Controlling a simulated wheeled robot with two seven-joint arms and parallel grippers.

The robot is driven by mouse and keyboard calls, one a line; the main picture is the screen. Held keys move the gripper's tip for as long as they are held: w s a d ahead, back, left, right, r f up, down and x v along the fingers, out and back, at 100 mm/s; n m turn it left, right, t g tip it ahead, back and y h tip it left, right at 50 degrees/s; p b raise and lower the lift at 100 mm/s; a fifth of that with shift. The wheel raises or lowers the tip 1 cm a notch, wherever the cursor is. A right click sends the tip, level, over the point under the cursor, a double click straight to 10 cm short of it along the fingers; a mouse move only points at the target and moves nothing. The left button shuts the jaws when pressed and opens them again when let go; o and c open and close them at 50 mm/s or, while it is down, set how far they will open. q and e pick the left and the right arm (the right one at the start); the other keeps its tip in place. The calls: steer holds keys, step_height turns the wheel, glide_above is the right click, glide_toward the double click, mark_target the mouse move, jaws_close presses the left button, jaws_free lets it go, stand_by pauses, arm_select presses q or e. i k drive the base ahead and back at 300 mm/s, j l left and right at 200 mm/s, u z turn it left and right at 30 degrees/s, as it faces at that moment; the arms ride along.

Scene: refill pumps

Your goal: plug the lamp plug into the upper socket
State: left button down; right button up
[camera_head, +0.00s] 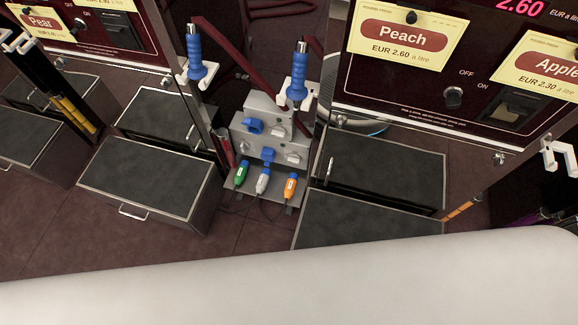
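A stepped grey metal box (262,107) stands between two pumps. On it are an upper blue fitting (253,126) and a lower blue fitting (268,154), which look like sockets or their lids. Pale knob-like parts sit to the right of each. On the ledge below, three plugs stand in a row: green (241,173), white (263,180) and orange (290,186). Cords run from them toward the floor. I cannot tell which is the lamp plug, and no label is readable. Neither of my grippers is in view.
Blue nozzles (194,52) and (297,76) hang in white holders above the box on both sides. Dark-topped drawers (148,180) and (368,222) flank it. The Peach pump (405,40) stands to the right. Open brown floor (215,240) lies in front.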

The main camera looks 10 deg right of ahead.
mark_target(291, 184)
steer(key=j+z, duration=0.2)
steer(key=j, duration=0.35)
steer(key=j+z, duration=0.2)
steer(key=j, duration=0.35)
steer(key=j+z, duration=0.2)
steer(key=j, duration=0.3)
steer(key=k+j+z, duration=0.2)
steer(key=j, duration=0.35)
steer(key=j+z, duration=0.2)
steer(key=j, duration=0.3)
